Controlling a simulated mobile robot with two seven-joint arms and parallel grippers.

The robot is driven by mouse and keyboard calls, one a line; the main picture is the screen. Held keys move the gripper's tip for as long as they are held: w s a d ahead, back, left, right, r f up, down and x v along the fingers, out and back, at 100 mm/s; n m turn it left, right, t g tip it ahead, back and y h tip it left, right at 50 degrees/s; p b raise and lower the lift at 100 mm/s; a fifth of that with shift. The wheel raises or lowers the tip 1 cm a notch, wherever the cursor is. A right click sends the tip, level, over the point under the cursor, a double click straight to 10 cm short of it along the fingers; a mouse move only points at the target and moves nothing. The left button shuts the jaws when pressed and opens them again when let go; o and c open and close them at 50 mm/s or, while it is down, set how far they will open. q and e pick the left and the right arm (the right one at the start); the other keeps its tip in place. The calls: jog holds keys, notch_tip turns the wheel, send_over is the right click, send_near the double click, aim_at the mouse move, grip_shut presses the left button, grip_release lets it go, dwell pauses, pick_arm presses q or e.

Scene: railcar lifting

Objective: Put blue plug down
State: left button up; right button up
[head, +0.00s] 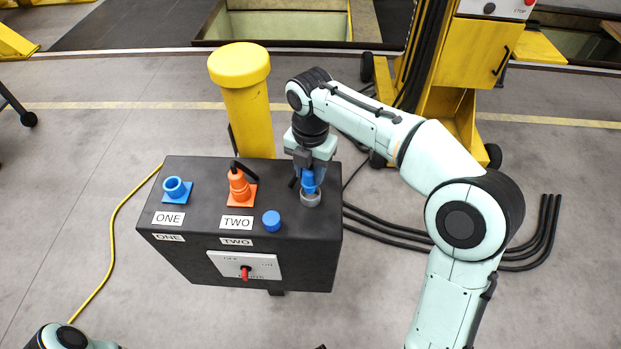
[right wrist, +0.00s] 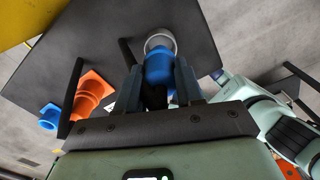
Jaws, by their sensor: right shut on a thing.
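The blue plug (head: 309,182) is upright above the grey ring holder (head: 310,199) at the right end of the black box's top. My right gripper (head: 308,172) points down and is shut on the plug. In the right wrist view the plug (right wrist: 158,68) sits between my fingers, its far end at the ring's opening (right wrist: 160,41). I cannot tell how deep it sits in the ring. My left gripper is out of view; only part of my left arm shows at the bottom left.
The black box (head: 205,170) carries a blue socket (head: 176,188) marked ONE, an orange plug (head: 240,188) at TWO, a blue cap (head: 271,220) and a red switch (head: 245,272). A yellow post (head: 248,110) stands behind. Black cables (head: 400,237) lie right.

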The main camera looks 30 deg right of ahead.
aim_at(311, 179)
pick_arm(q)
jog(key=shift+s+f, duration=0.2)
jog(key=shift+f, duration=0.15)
pick_arm(e)
jog(key=shift+f, duration=1.5)
jog(key=shift+f, duration=0.1)
jog(key=o, duration=1.1)
notch_tip(311, 179, up, 12)
jog(key=p, duration=0.2)
jog(key=shift+p, duration=0.3)
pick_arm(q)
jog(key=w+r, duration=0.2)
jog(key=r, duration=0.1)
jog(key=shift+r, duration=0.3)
